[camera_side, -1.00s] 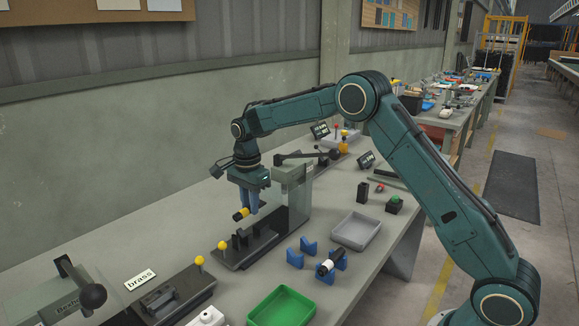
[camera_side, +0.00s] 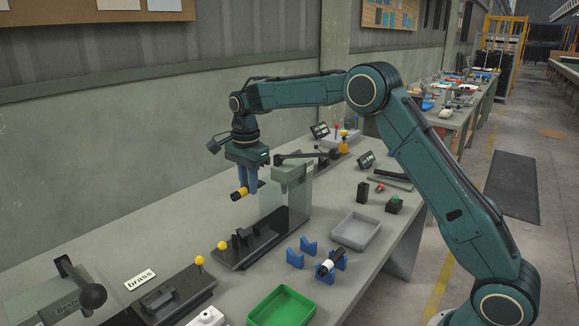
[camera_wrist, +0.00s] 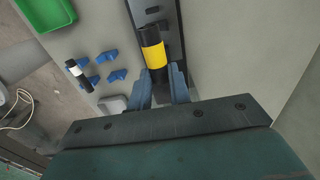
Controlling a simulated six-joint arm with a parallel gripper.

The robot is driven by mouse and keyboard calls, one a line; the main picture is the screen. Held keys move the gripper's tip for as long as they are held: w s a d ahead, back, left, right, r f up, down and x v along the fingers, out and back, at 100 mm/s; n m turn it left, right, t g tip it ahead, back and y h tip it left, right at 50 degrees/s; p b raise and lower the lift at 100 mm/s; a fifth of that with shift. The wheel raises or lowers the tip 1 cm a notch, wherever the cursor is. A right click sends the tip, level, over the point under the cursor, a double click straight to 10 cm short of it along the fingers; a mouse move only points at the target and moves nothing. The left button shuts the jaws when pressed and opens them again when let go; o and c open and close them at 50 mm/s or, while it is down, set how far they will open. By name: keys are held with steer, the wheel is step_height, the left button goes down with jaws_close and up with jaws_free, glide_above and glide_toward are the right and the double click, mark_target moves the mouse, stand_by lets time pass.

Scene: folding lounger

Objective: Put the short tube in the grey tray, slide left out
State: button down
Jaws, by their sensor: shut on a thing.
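My gripper (camera_side: 248,184) is shut on a black tube with a yellow band (camera_side: 240,193). It holds the tube level in the air, above and behind the black slide fixture (camera_side: 232,256). In the wrist view the held tube (camera_wrist: 153,48) sticks out beyond my fingers (camera_wrist: 159,82). The slide's yellow knob (camera_side: 222,245) is at the fixture's left end. The grey tray (camera_side: 356,231) stands empty to the right. Another black tube with a white band (camera_side: 324,268) rests on blue V-blocks. I cannot tell which tube is shorter.
A clear guard (camera_side: 298,190) stands just right of my gripper. Empty blue V-blocks (camera_side: 295,258) and a green tray (camera_side: 282,307) are in front.

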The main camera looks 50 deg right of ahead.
step_height(320, 180, up, 12)
steer(key=s+d+m, duration=0.1)
steer(key=s+d, duration=0.2)
steer(key=d, duration=0.1)
steer(key=s+d+m, duration=0.2)
steer(key=s+d, duration=0.1)
steer(key=d, duration=0.2)
steer(key=s+d+m, duration=0.1)
steer(key=s+d, duration=0.2)
steer(key=d, duration=0.2)
steer(key=shift+d+r+m, duration=0.15)
steer(key=shift+r+m, duration=0.15)
steer(key=shift+r, duration=0.1)
steer(key=s+d+m, duration=0.4)
steer(key=s+d, duration=0.4)
steer(key=s, duration=0.4)
glide_above(358, 233)
step_height(358, 233, down, 20)
steer(key=shift+f, duration=0.6)
steer(key=shift+f, duration=0.1)
steer(key=shift+f, duration=3.4)
steer(key=shift+f, duration=0.6)
